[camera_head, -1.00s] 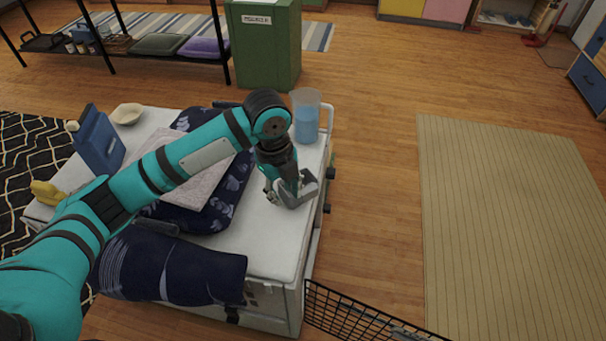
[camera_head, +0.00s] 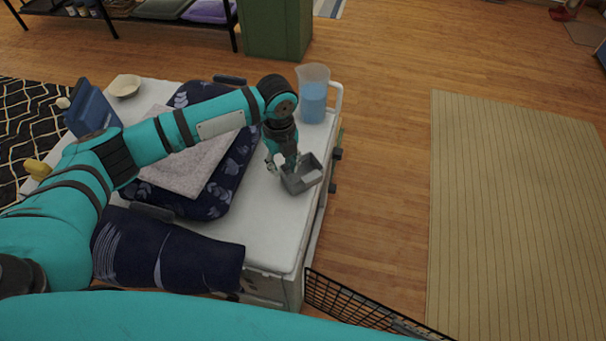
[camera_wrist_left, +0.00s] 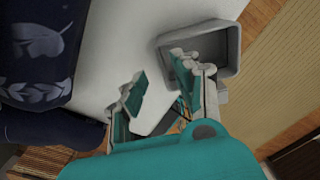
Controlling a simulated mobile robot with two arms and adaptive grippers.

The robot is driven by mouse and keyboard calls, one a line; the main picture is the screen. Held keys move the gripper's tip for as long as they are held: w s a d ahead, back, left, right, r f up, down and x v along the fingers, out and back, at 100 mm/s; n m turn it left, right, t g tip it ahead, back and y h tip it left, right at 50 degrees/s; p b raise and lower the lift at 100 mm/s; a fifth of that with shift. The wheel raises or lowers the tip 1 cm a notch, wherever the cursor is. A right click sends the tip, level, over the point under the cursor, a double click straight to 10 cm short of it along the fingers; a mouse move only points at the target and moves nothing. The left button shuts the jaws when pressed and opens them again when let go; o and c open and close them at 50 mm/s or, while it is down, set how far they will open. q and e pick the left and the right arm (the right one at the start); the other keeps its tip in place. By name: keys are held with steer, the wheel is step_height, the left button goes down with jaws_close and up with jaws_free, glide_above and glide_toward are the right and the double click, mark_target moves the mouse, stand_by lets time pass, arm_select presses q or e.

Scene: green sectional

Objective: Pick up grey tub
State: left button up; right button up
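The grey tub (camera_head: 303,182) is a small open box near the right edge of the white cart top. It also shows in the left wrist view (camera_wrist_left: 231,50), upright and open at the top. My left gripper (camera_head: 282,163) is low at the tub's left side. In the left wrist view the left gripper (camera_wrist_left: 160,90) has its fingers spread apart. One finger reaches into the tub and the other is outside, with the tub's near wall between them. I cannot tell whether either finger touches the wall. My right gripper is not in view.
A clear jug of blue liquid (camera_head: 313,96) stands behind the tub. A black wire basket (camera_head: 360,303) is at lower right.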

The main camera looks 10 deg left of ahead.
mark_target(285, 176)
arm_select(q)
steer(key=shift+f, duration=0.6)
steer(key=f, duration=0.3)
steer(key=shift+s+d+f, duration=0.1)
steer(key=shift+d+f, duration=0.1)
steer(key=shift+f, duration=0.55)
jaws_close()
